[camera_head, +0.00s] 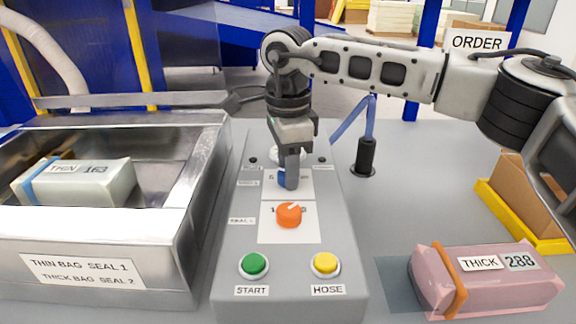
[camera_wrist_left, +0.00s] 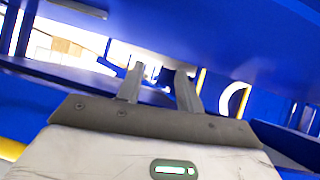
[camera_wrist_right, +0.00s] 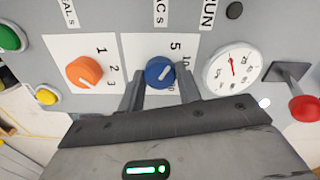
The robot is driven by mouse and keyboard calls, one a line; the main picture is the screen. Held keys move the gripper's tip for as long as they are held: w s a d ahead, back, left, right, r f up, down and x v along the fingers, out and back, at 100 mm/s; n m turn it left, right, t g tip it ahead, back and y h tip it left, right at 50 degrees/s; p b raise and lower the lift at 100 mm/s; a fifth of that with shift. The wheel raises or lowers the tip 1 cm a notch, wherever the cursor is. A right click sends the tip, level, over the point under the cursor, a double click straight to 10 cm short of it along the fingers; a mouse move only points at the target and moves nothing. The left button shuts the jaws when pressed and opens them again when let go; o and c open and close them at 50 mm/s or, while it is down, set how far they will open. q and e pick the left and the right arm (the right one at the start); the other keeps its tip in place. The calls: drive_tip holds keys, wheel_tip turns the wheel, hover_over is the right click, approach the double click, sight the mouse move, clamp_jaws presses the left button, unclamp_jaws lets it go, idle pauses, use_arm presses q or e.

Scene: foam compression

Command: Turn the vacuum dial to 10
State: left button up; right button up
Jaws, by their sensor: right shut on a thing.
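The blue vacuum dial (camera_wrist_right: 160,72) sits on a white label plate in the right wrist view. Its white mark points to the upper right, toward the side with the 5 and 10; I cannot tell the exact setting. In the head view the dial (camera_head: 282,178) is mostly hidden behind my right gripper (camera_head: 291,184). My right gripper (camera_wrist_right: 160,88) comes down from above, shut on the dial with a finger on either side. My left gripper (camera_wrist_left: 158,85) shows only in its own wrist view, fingers apart and empty, away from the panel.
The orange seal dial (camera_head: 289,214) sits just in front, with green start (camera_head: 254,265) and yellow hose (camera_head: 326,264) buttons nearer. A round gauge (camera_wrist_right: 232,67) is beside the blue dial. A metal chamber (camera_head: 190,240) stands left; a pink thick bag (camera_head: 490,280) lies right.

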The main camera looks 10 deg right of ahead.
drive_tip(key=m, duration=0.4)
drive_tip(key=shift+b, duration=0.35)
drive_tip(key=shift+m, duration=1.8)
drive_tip(key=o, duration=1)
wheel_tip(320, 180, up, 16)
